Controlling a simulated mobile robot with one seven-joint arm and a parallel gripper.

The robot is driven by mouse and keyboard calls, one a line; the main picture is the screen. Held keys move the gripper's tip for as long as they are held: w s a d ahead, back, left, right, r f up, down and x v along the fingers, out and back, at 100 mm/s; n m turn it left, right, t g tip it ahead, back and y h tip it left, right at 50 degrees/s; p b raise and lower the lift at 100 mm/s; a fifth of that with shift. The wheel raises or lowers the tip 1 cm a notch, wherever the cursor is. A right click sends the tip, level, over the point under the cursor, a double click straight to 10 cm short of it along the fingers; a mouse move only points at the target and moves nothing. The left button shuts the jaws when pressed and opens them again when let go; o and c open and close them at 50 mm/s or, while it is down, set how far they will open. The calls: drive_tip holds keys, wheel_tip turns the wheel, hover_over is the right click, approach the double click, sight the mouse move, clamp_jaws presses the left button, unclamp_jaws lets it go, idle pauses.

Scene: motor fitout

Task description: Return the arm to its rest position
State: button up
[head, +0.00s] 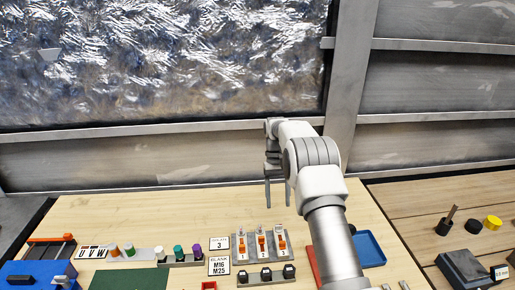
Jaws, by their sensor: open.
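My arm reaches up from the bottom right of the middle in the head view. My gripper (277,190) is at its end, left of the wrist, with the fingers pointing down. The two fingers stand apart with nothing visible between them. It hangs above the wooden table (150,209), toward its far part. The height above the table is hard to tell.
Below my gripper stand a rack with orange-and-white parts (261,243) and a row of dark blocks (266,275). Coloured pegs (178,251) stand to the left. A blue tray (369,249) lies right of my arm. A second table (450,195) is at right.

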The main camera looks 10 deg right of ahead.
drive_tip(key=s+r+t, duration=0.2)
drive_tip(key=s+r, duration=0.4)
drive_tip(key=r, duration=0.6)
drive_tip(key=s+r+t, duration=0.3)
drive_tip(key=s+r, duration=0.4)
drive_tip(key=r, duration=0.5)
drive_tip(key=s+t, duration=0.5)
drive_tip(key=s, duration=1.7)
drive_tip(key=shift+s+d, duration=0.1)
drive_tip(key=shift+s, duration=0.05)
